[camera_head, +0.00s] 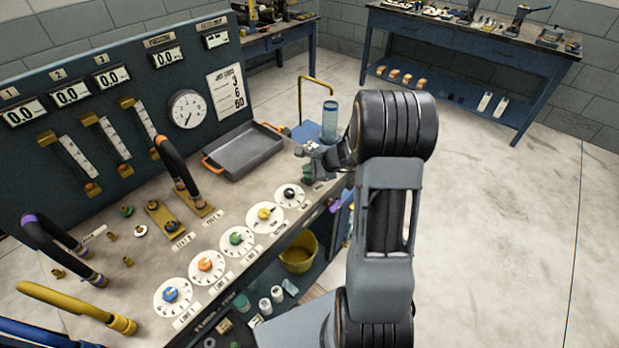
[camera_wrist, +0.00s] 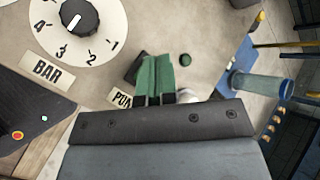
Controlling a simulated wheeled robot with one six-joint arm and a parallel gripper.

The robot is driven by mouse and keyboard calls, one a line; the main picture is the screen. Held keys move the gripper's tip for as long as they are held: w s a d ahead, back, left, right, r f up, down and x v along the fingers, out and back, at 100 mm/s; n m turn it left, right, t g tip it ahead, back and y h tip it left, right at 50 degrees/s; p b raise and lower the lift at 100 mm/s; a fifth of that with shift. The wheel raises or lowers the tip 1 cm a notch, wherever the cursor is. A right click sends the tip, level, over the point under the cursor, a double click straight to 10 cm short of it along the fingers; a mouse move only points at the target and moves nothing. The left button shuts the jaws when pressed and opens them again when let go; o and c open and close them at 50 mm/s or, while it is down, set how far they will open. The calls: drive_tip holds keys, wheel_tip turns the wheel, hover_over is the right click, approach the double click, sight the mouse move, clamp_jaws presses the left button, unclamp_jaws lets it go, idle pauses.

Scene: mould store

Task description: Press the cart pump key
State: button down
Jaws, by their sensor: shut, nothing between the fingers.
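My gripper (camera_wrist: 155,76) is shut and empty, its two green fingers side by side and pointing down at the bench top. In the head view my gripper (camera_head: 308,172) is at the bench's right end, beyond the row of dials. A dark block (camera_wrist: 134,70) above a partly covered label starting "PU" (camera_wrist: 122,98) shows just left of the fingers. It looks like the pump key, but the fingers hide part of it. I cannot tell whether they touch it. A small round dark green piece (camera_wrist: 185,60) lies right of the fingertips.
The BAR dial (camera_wrist: 78,18) is left of the fingers. A grey tray (camera_head: 243,150) sits behind. Beyond the bench edge stands a blue cart (camera_head: 307,131) with a clear blue cylinder (camera_head: 329,122). A yellow bucket (camera_head: 299,254) is below. Open floor lies right.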

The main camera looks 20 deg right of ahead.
sight(309, 177)
drive_tip(key=shift+f+b, duration=0.45)
drive_tip(key=shift+b, duration=0.1)
idle(0.6)
drive_tip(key=shift+r, duration=0.15)
drive_tip(key=shift+r+p, duration=0.6)
drive_tip(key=shift+r, duration=0.2)
wheel_tip(309, 177, up, 6)
drive_tip(key=p, duration=0.4)
idle(0.6)
